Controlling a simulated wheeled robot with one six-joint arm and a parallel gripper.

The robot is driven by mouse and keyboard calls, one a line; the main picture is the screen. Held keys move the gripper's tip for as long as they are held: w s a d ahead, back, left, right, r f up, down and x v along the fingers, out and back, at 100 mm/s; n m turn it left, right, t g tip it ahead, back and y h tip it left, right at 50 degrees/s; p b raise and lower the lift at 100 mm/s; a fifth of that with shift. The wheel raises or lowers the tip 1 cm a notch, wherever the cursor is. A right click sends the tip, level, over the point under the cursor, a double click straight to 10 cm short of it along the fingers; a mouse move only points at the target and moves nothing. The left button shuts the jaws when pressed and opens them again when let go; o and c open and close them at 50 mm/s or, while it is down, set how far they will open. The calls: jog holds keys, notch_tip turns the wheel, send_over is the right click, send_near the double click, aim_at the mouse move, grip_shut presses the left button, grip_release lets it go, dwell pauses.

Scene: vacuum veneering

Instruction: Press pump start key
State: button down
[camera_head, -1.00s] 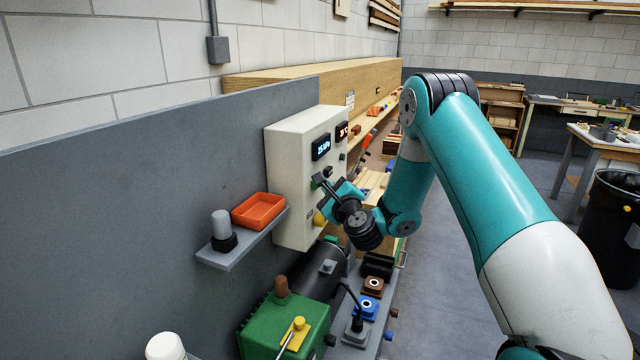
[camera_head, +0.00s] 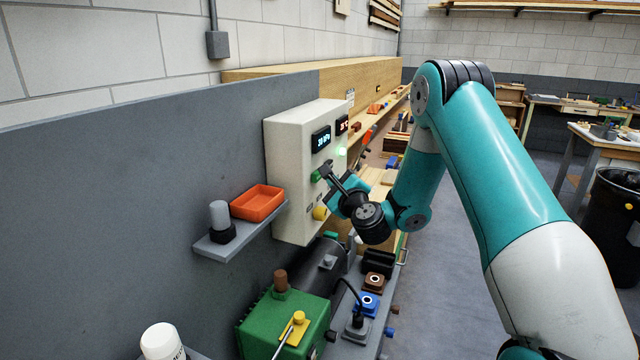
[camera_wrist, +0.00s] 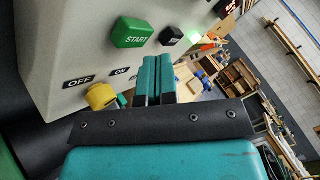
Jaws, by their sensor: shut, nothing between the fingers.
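The green START key (camera_wrist: 134,33) sits on the face of the cream control box (camera_head: 292,138). In the head view the key (camera_head: 316,176) shows just left of my fingertips. My gripper (camera_head: 327,170) is shut and empty in front of the box. In the wrist view its closed teal fingers (camera_wrist: 155,62) end below and to the right of the key, with a visible gap. A green lamp (camera_head: 341,152) on the box is lit and glows in the wrist view too.
A black key (camera_wrist: 170,36) sits right of START. A yellow knob (camera_wrist: 101,96) is below, near OFF and ON labels. An orange tray (camera_head: 257,203) stands on a shelf at left. A green pump unit (camera_head: 290,318) is below.

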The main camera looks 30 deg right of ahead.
jog(key=shift+s+d, duration=0.1)
jog(key=s+d+b, duration=0.3)
jog(key=s+b, duration=0.1)
jog(key=b, duration=0.2)
jog(key=shift+s+d+b, duration=0.35)
jog(key=shift+s, duration=0.05)
dwell(0.8)
